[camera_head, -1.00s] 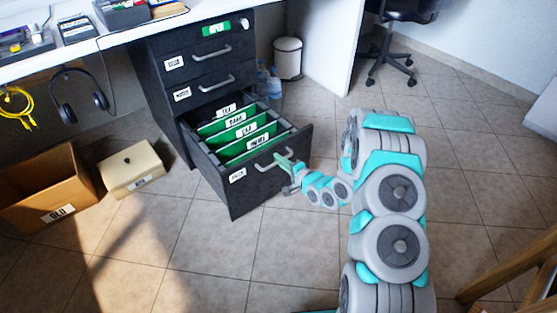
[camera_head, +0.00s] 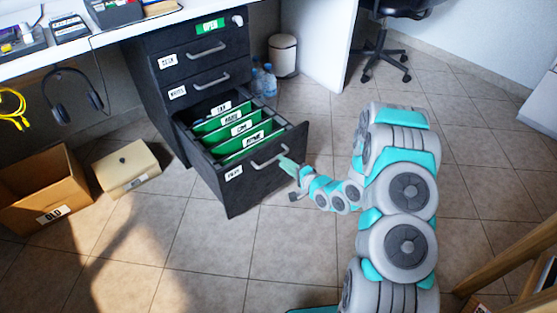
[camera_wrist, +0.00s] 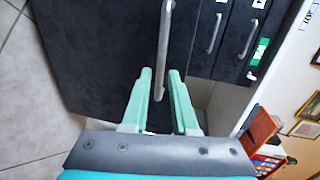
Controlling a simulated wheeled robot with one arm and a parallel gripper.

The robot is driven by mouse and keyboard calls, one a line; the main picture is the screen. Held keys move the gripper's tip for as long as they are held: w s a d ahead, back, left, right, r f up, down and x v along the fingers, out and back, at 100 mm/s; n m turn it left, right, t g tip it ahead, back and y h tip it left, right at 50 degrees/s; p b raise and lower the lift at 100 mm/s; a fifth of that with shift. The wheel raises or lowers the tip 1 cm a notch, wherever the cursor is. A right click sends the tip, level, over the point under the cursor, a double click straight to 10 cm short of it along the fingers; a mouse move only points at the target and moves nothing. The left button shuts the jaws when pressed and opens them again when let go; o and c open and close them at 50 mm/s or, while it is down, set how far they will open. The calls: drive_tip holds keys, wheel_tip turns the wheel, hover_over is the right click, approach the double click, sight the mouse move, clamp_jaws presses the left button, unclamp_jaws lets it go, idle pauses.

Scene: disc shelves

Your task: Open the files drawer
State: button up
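The files drawer (camera_head: 243,190) is the bottom drawer of the dark cabinet. It stands pulled well out, with several labelled green hanging folders (camera_head: 240,139) showing inside. Its grey bar handle (camera_head: 268,157) is on the front panel. My gripper (camera_head: 285,162) is at the right end of this handle. In the wrist view the two pale green fingers (camera_wrist: 160,75) are apart, with the handle (camera_wrist: 165,40) lying in line with the gap between them. I see a gap beside the handle, and no finger clearly presses on it.
Two shut drawers (camera_head: 195,65) are above, under the desk. An open cardboard box (camera_head: 40,190) and a cream box (camera_head: 126,168) stand on the floor at left. Bottles (camera_head: 268,82) and a white bin (camera_head: 283,55) stand behind the cabinet. The tiled floor in front is clear.

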drive_tip(key=shift+v, duration=1.45)
drive_tip(key=d+r+n+g+h, duration=0.4)
drive_tip(key=d+r+n+h, duration=0.15)
drive_tip(key=d, duration=0.35)
drive_tip(key=s+d+r+n+g+h, duration=0.1)
drive_tip(key=s+d+r+g+h, duration=0.25)
drive_tip(key=s+r, duration=0.55)
drive_tip(key=s+a+r+n+g, duration=0.1)
drive_tip(key=s+r, duration=0.3)
drive_tip(key=s, duration=0.7)
drive_tip(key=s+a+r+n+g, duration=0.2)
drive_tip(key=s+a+r+g, duration=0.2)
drive_tip(key=s, duration=0.8)
drive_tip(key=s+a+r+n+g, duration=0.1)
drive_tip(key=s+r, duration=0.3)
drive_tip(key=s, duration=0.8)
drive_tip(key=shift+a+r+n+g+p, duration=0.15)
drive_tip(key=shift+a+n+g+p, duration=0.25)
drive_tip(key=shift+a+g, duration=0.4)
